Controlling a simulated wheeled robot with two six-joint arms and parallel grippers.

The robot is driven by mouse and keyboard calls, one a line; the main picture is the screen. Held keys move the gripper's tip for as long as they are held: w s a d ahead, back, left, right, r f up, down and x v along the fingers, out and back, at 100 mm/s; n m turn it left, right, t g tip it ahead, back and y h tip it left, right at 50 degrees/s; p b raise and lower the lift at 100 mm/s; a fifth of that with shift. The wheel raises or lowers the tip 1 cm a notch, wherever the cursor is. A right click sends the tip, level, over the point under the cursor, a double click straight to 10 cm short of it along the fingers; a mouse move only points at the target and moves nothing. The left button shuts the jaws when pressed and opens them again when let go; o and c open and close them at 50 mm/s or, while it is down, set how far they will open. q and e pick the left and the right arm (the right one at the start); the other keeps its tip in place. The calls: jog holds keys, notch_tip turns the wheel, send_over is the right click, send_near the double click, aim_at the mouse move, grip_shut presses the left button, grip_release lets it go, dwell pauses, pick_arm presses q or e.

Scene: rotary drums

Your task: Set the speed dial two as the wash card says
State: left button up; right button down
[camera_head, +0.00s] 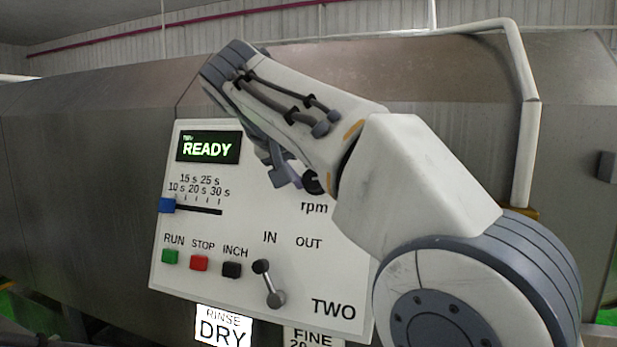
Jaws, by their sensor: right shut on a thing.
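The control panel marked TWO (333,309) is white and tilted in view. My right arm reaches across its upper right part. My right gripper (283,174) is at the panel face, left of and above the rpm label, mostly hidden behind my own forearm. It is shut on speed dial two, which is largely covered; a small dark round part (313,182) shows beside it. The dial's scale and pointer are hidden. Below the panel are a lit card reading RINSE DRY (222,325) and a card reading FINE (314,337), cut off by the picture's edge. My left gripper is not in view.
The panel has a READY display (208,147), a blue time slider (167,205) at its left end, green, red and black buttons (200,263), and an IN/OUT lever (268,284). A large metal drum housing (80,190) stands behind. A white pipe (526,150) runs at the right.

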dwell(0.4)
jog(key=shift+c, duration=1.6)
grip_release()
jog(key=p+v, duration=0.2)
jog(key=v, duration=0.8)
jog(key=shift+a, duration=0.15)
jog(key=shift+s, duration=0.25)
